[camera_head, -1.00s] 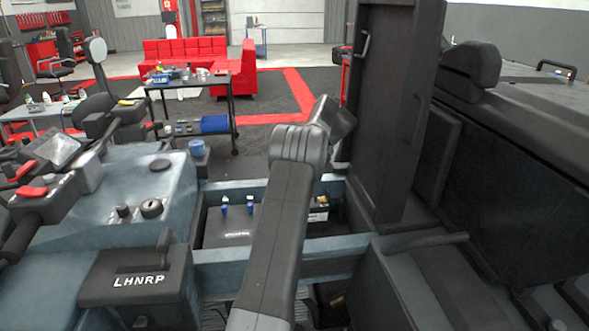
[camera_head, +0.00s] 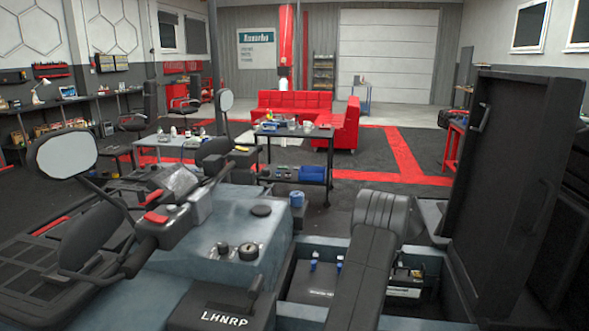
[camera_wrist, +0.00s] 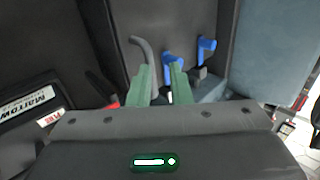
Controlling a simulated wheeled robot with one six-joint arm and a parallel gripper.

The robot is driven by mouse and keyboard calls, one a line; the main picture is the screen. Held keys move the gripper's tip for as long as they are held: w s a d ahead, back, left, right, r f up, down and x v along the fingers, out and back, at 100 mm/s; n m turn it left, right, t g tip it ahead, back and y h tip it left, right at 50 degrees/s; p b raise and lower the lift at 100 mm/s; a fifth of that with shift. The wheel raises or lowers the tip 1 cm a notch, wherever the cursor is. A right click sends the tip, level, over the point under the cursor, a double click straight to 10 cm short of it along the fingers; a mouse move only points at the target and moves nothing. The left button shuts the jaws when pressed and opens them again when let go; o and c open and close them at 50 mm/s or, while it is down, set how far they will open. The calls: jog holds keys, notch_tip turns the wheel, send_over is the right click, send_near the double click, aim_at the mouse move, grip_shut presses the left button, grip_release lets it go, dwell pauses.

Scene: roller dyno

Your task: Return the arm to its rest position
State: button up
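My arm (camera_head: 367,245) rises from the bottom of the head view, bent over the open compartment of the vehicle. My gripper (camera_wrist: 162,78) is hidden in the head view. In the wrist view its two green fingers stand apart, with nothing clearly held between them. A grey curved handle or hose (camera_wrist: 141,45) shows close to the left finger.
A battery (camera_head: 407,283) sits in the compartment right of my arm. A tall dark raised cover (camera_head: 515,190) stands at the right. The control console (camera_head: 235,225) and a mirror (camera_head: 66,156) are at the left. A black cart (camera_head: 290,135) and red sofa (camera_head: 292,103) stand behind.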

jog(key=r, duration=0.1)
jog(key=r+p, duration=0.1)
jog(key=r, duration=0.1)
jog(key=shift+w+a+r, duration=0.1)
jog(key=shift+a+r, duration=0.15)
jog(key=shift+a, duration=0.1)
jog(key=shift+a+r, duration=0.35)
jog(key=shift+r, duration=0.1)
jog(key=shift+w+f, duration=0.1)
